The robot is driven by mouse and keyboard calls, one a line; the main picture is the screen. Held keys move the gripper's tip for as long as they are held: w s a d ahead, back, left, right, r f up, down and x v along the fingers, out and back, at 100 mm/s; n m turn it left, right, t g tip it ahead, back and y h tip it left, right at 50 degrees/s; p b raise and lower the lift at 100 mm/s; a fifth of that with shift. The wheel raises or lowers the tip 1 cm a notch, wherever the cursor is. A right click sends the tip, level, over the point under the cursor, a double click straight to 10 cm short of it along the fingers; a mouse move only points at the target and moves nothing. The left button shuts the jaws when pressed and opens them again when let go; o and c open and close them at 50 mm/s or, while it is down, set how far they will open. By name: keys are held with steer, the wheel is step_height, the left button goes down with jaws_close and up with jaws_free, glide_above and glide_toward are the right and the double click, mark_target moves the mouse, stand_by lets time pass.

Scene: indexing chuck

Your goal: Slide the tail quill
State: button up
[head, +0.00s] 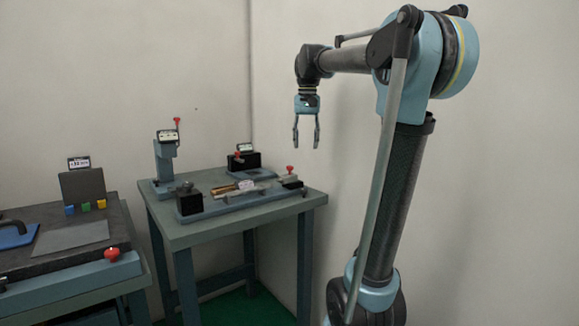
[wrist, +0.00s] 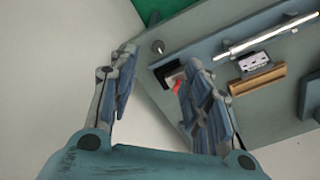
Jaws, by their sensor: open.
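A long blue-grey base (head: 238,205) on the table has a black block (head: 189,200) at its left end. A small dark tail block (head: 291,184) with a red knob (head: 290,170) sits at its right end. My gripper (head: 306,143) is open and empty, pointing down well above the table's right end. Its two fingers also show in the wrist view (wrist: 160,60).
A silver bar (wrist: 270,37), a white label (wrist: 257,66) and a brown piece (wrist: 258,80) lie along the fixture. A post with a red-topped lever (head: 166,158) and a black box (head: 243,161) stand behind. Another bench (head: 70,285) is at left. Air around my gripper is clear.

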steer(key=w+a+r, duration=0.5)
steer(key=w+r, duration=0.2)
steer(key=w, duration=0.3)
steer(key=shift+m+g, duration=0.3)
steer(key=f, duration=1.7)
steer(key=shift+s+f, duration=0.2)
steer(key=shift+f, duration=0.15)
